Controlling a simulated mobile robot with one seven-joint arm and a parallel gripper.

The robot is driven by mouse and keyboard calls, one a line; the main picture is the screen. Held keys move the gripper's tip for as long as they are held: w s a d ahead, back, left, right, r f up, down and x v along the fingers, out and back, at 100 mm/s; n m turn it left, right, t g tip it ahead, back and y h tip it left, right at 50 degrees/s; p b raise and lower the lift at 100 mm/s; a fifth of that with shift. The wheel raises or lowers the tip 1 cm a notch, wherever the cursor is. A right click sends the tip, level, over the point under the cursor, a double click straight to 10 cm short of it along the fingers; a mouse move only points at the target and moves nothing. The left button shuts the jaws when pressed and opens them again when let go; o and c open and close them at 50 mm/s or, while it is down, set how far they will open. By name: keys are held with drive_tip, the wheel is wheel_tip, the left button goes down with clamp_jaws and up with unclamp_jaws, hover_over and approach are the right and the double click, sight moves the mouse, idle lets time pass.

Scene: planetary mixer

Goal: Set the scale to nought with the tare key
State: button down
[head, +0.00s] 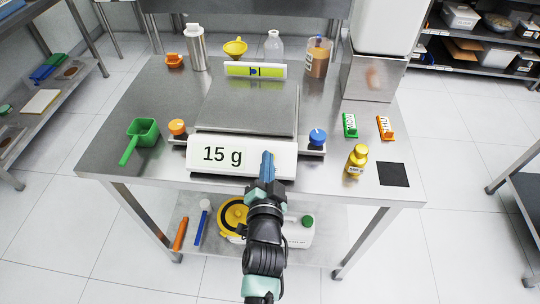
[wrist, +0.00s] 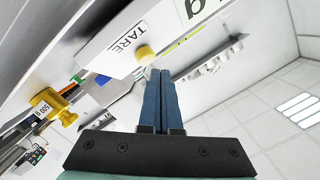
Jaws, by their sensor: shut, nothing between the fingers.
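The scale, with its flat grey pan (head: 250,105), stands on the steel table. Its white front panel (head: 180,157) reads "15 g". In the wrist view the word TARE (wrist: 127,38) is printed on this panel beside a round yellow key (wrist: 145,54). My gripper (head: 267,154) is in front of the panel's right half and hides the key in the head view. In the wrist view its blue fingers (wrist: 159,71) are shut and empty, with the tips just by the yellow key. I cannot tell whether they touch it.
An orange knob (head: 177,127) and a blue knob (head: 317,137) flank the scale. A green scoop (head: 143,132) lies left. Bottles and a funnel (head: 235,47) stand behind.

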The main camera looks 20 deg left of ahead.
idle(0.3)
drive_tip(key=shift+w+a+f+b, duration=0.1)
drive_tip(key=shift+w+f+b, duration=0.15)
drive_tip(key=shift+f+b, duration=0.2)
drive_tip(key=shift+w+f+b, duration=0.3)
drive_tip(key=shift+f+b, duration=0.05)
drive_tip(key=shift+b, duration=0.2)
idle(0.5)
idle(0.4)
drive_tip(key=shift+s+r+p, duration=0.55)
drive_tip(key=shift+r+p, duration=0.2)
drive_tip(key=shift+p, duration=0.2)
drive_tip(key=shift+s+d+r+p, duration=0.25)
drive_tip(key=shift+s+r+p, duration=0.5)
drive_tip(key=shift+r+p, duration=0.35)
drive_tip(key=shift+s+d+r+p, duration=0.25)
drive_tip(key=shift+s+r+p, duration=0.6)
drive_tip(key=shift+p, duration=0.35)
drive_tip(key=shift+w, duration=0.15)
